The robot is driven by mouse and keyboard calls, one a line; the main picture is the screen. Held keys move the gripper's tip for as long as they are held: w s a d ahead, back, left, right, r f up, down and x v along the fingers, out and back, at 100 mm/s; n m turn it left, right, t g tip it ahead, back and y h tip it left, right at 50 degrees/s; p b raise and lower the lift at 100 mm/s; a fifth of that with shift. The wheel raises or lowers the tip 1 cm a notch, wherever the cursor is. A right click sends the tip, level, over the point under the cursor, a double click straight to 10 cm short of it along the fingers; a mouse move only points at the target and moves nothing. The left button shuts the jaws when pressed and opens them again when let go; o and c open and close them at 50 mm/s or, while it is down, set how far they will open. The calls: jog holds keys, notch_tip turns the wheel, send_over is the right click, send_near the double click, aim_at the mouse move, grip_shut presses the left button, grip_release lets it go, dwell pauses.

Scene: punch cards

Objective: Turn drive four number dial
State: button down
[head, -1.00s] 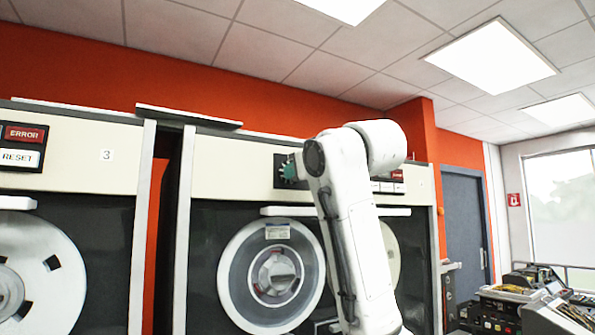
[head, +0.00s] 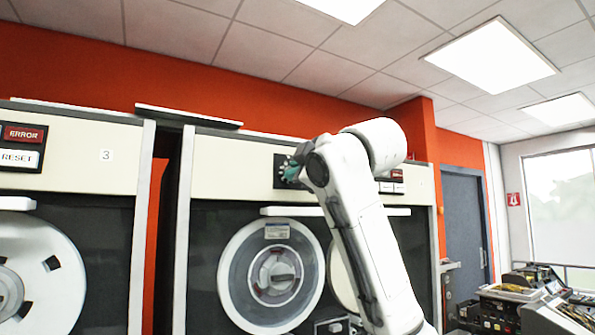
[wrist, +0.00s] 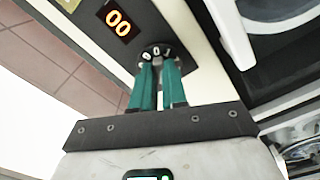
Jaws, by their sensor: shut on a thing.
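The number dial (wrist: 157,51) is a dark round knob with white digits on the drive's black panel. In the wrist view its rim shows between and beyond my teal fingertips. My gripper (wrist: 158,72) is shut on the dial, one finger on each side. In the head view my gripper (head: 289,171) is at the black panel (head: 279,182) on the upper front of the tape drive (head: 235,170), and my forearm hides part of that panel. A display (wrist: 118,20) beside the dial glows orange and reads 00.
A drive marked 3 (head: 105,155) stands to the left, with ERROR and RESET buttons. The clear tape reel (head: 230,270) is below the panel. A white ledge (head: 283,211) juts out just under my gripper. Equipment (head: 510,295) stands at the right.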

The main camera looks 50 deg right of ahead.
jog(key=shift+f+n, duration=0.2)
jog(key=shift+n, duration=0.6)
jog(key=c, duration=1.2)
grip_release()
jog(key=shift+r, duration=0.15)
jog(key=shift+o, duration=0.2)
jog(key=b+v, duration=0.3)
jog(key=v, duration=0.7)
jog(key=shift+s+b, duration=0.3)
jog(key=shift+s, duration=0.1)
